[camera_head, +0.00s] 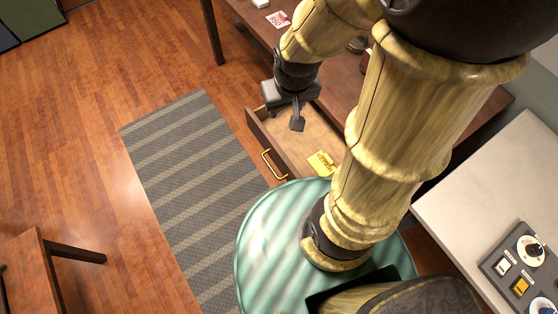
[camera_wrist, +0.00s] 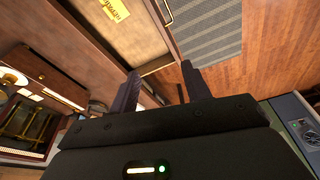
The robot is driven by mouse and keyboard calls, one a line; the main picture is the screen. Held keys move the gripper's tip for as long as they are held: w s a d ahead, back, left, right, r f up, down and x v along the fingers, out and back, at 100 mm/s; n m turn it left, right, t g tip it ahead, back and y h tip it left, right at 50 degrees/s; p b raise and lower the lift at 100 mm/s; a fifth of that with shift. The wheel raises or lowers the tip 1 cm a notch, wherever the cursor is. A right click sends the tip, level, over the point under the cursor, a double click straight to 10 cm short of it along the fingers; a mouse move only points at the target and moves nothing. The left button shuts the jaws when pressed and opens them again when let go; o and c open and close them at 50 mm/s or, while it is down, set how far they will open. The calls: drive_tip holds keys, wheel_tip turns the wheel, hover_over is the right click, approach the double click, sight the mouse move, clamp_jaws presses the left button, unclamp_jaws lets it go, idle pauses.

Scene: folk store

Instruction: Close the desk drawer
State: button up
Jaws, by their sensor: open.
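The desk drawer (camera_head: 258,128) is pulled out from the brown desk (camera_head: 343,88), with its pale inside showing. Its front carries a brass handle (camera_head: 268,163). A yellow card (camera_head: 322,162) lies inside the drawer. My gripper (camera_head: 285,108) is over the drawer's far end in the head view, empty. In the wrist view my gripper (camera_wrist: 160,82) shows two fingers spread apart, with the drawer (camera_wrist: 150,45) and its handle (camera_wrist: 168,12) beyond them. I cannot tell whether a finger touches the drawer. My arm hides part of the desk and drawer.
A grey striped rug (camera_head: 195,175) lies on the wooden floor in front of the drawer. A light counter with a control panel (camera_head: 525,265) stands at the right. A wooden table (camera_head: 35,260) is at lower left. A red and white card (camera_head: 278,19) lies on the desk.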

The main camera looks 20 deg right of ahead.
drive_tip(key=c, duration=0.4)
drive_tip(key=shift+w+a+f, duration=0.1)
drive_tip(key=shift+f, duration=0.25)
drive_tip(key=c, duration=0.3)
drive_tip(key=w+a+f+n+g+b, duration=0.1)
drive_tip(key=f+n, duration=0.1)
drive_tip(key=f, duration=0.1)
drive_tip(key=w+a+f+n+b, duration=0.1)
drive_tip(key=w+f+b, duration=0.1)
drive_tip(key=f, duration=0.2)
drive_tip(key=w+a+f+n+g+h+b, duration=0.1)
drive_tip(key=a+f+n+b, duration=0.1)
drive_tip(key=f, duration=0.2)
drive_tip(key=shift+w+n+g, duration=0.2)
drive_tip(key=shift+n+g, duration=0.1)
clamp_jaws()
drive_tip(key=w+a+f+n+t+h+b, duration=0.1)
drive_tip(key=w+a+f+n+h+b, duration=0.2)
drive_tip(key=a+f+n, duration=0.3)
drive_tip(key=w+a+f+n+t+h+b, duration=0.1)
drive_tip(key=w+a+f+n+h+b, duration=0.2)
drive_tip(key=f+n, duration=0.6)
drive_tip(key=a+f+h+b, duration=0.2)
drive_tip(key=a+f+b, duration=0.1)
drive_tip(key=f, duration=0.2)
drive_tip(key=shift+w+a, duration=0.3)
drive_tip(key=shift+w, duration=0.1)
